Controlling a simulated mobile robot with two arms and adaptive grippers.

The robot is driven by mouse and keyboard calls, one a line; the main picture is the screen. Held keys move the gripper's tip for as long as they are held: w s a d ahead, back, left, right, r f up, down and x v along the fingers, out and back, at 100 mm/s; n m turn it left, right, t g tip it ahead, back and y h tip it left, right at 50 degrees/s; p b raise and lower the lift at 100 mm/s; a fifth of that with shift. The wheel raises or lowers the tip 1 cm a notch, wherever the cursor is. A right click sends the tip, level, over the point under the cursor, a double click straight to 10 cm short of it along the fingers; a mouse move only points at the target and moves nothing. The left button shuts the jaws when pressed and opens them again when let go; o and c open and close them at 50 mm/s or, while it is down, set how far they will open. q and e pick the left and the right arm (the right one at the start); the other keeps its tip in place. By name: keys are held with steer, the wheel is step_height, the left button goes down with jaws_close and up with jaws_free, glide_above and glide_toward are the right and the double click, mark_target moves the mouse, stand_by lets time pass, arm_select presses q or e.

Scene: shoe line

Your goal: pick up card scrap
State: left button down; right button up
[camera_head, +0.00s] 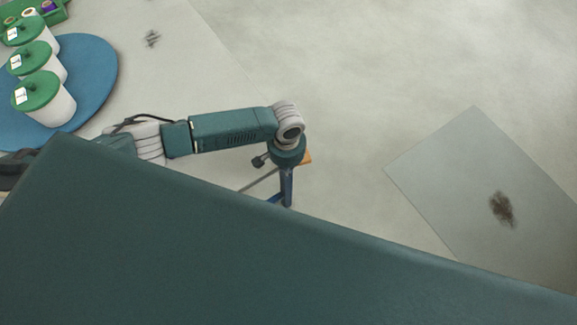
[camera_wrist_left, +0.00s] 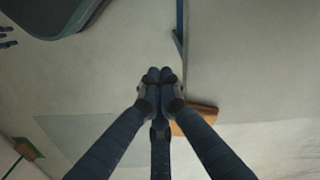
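A small orange-brown piece, which looks like the card scrap (camera_head: 307,157), shows just beside my left wrist in the head view. In the left wrist view the card scrap (camera_wrist_left: 203,117) is a flat brown piece, partly hidden behind one finger. My left gripper (camera_wrist_left: 158,76) points down with its fingertips drawn together. No object shows between the tips. The scrap lies beside the fingers, not at the tips; whether it touches them I cannot tell. In the head view the left gripper (camera_head: 287,190) shows partly, its lower end cut off by a large dark teal shape.
A blue round surface (camera_head: 101,66) at the upper left holds white tubs (camera_head: 60,106) with green lids. A grey floor plate (camera_head: 440,170) with a dark stain lies at the right. A blue strip (camera_wrist_left: 179,28) stands near the fingers. Pale floor is open beyond the arm.

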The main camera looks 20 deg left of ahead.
arm_select(q)
steer(key=shift+w+d, duration=0.1)
steer(key=shift+w, duration=0.4)
steer(key=shift+w+d, duration=0.2)
steer(key=shift+w, duration=0.85)
